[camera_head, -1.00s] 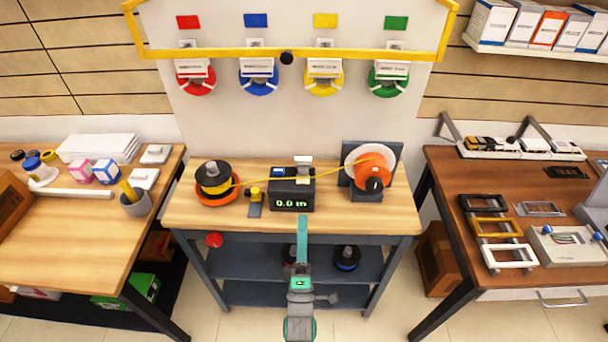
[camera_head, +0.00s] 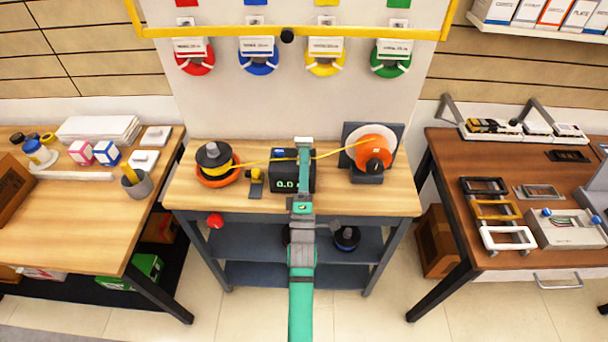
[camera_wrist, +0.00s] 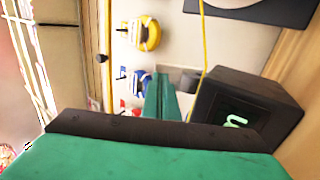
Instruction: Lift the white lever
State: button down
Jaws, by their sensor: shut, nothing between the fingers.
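The white lever (camera_head: 304,140) shows as a pale block at the top of the black measuring box (camera_head: 283,172) on the middle table. My green gripper (camera_head: 304,153) reaches over the box, and its tip overlaps the lever's near side. The gripper covers part of the box front and its green display. In the wrist view, the shut fingers (camera_wrist: 163,97) lie alongside the box (camera_wrist: 235,115). A grey piece (camera_wrist: 190,80), seemingly the lever, is just beyond them. I cannot tell whether the fingers touch it. The gripper holds nothing.
A yellow cable (camera_head: 332,152) runs from the orange reel (camera_head: 374,152) past the box to the black-and-yellow spool (camera_head: 214,160). A small yellow clamp (camera_head: 256,180) stands left of the box. Coloured coils hang on the wall panel (camera_head: 230,110) behind. Side tables flank the middle one.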

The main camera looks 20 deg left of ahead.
aim_at(305, 142)
jog(key=shift+w+a+r, duration=0.15)
jog(key=shift+w+r, duration=0.15)
jog(key=shift+w, duration=0.2)
jog(key=shift+w+r, duration=0.1)
jog(key=shift+r, duration=0.2)
jog(key=shift+w+a+r, duration=0.2)
jog(key=shift+w+r, duration=0.4)
jog(key=shift+r, duration=0.25)
jog(key=shift+x, duration=0.9)
jog(key=shift+s+d+r, duration=0.1)
jog(key=shift+s+d, duration=0.1)
jog(key=shift+s, duration=0.3)
jog(key=s+d+r, duration=0.1)
jog(key=s, duration=0.5)
jog(key=s+d+r, duration=0.1)
jog(key=s+d, duration=0.1)
jog(key=s, duration=0.4)
jog(key=shift+d+r, duration=0.15)
jog(key=shift+r, duration=0.25)
jog(key=shift+s+f, duration=0.1)
jog(key=shift+s, duration=0.1)
